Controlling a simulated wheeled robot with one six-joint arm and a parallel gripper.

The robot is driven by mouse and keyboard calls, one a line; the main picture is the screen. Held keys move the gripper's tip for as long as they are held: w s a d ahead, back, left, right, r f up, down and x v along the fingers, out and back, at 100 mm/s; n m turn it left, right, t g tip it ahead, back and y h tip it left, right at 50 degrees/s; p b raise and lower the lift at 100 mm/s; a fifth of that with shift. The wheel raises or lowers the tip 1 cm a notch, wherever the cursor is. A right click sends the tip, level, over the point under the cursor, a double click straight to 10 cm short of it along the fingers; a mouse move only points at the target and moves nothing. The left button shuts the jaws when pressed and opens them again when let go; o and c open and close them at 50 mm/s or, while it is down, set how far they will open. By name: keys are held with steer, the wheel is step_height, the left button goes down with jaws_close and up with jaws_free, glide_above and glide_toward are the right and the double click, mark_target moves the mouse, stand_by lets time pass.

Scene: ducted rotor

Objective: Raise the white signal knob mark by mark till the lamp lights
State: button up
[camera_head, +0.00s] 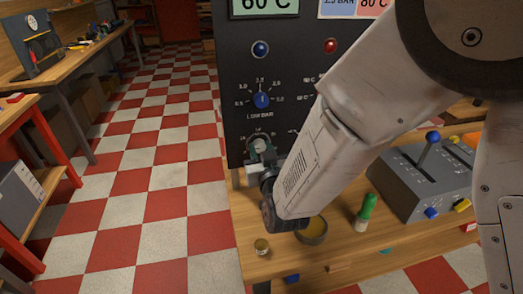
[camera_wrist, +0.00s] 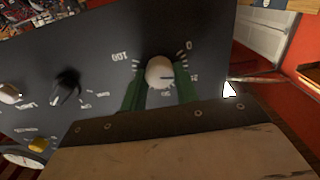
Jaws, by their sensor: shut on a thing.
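The white signal knob (camera_wrist: 158,72) sits on a dark panel in the wrist view. In the head view the white knob (camera_head: 259,144) is at the low left of the panel, partly hidden by my gripper (camera_head: 258,163). Above it are a dark blue lamp or button (camera_head: 260,48) and a red one (camera_head: 330,45); I cannot tell whether either is lit.
A blue knob (camera_head: 261,99) with a number scale is above the white knob. A black knob (camera_wrist: 66,88) is beside it in the wrist view. Checkered floor is open left.

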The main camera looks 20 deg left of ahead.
steer(key=shift+m, duration=0.8)
steer(key=o, duration=1)
steer(key=v, duration=0.7)
steer(key=shift+s+d, duration=0.2)
steer(key=shift+s, duration=0.15)
